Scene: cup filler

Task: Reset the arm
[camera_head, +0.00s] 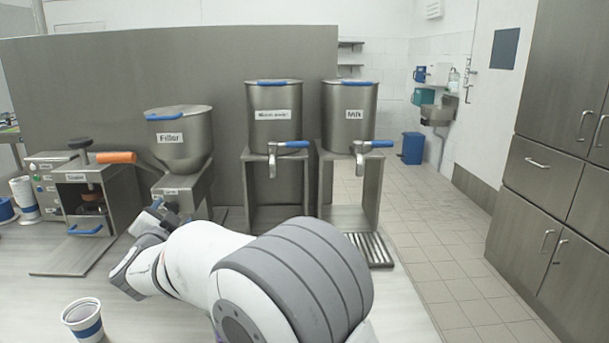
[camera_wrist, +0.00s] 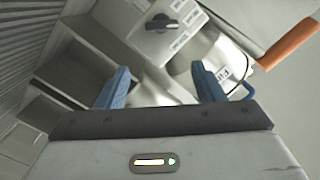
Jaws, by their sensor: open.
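My arm (camera_head: 250,275) reaches from the lower middle over the counter toward the left. My gripper (camera_wrist: 163,80) is open in the wrist view, its two blue fingers apart with nothing held between them. In the head view, the gripper end is partly hidden by my wrist and lies near the base of the filler machine (camera_head: 182,140). The filler also shows beyond the fingers in the wrist view (camera_wrist: 205,70), tilted in the picture. A white cup with a blue band (camera_head: 83,322) stands upright on the counter at the lower left, apart from the gripper.
A press machine with an orange handle (camera_head: 115,157) stands left of the filler. A steel dispenser (camera_head: 274,105) and a milk dispenser (camera_head: 348,105) with blue tap levers stand to the right. Stacked cups (camera_head: 24,198) are at the far left. Floor lies open to the right.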

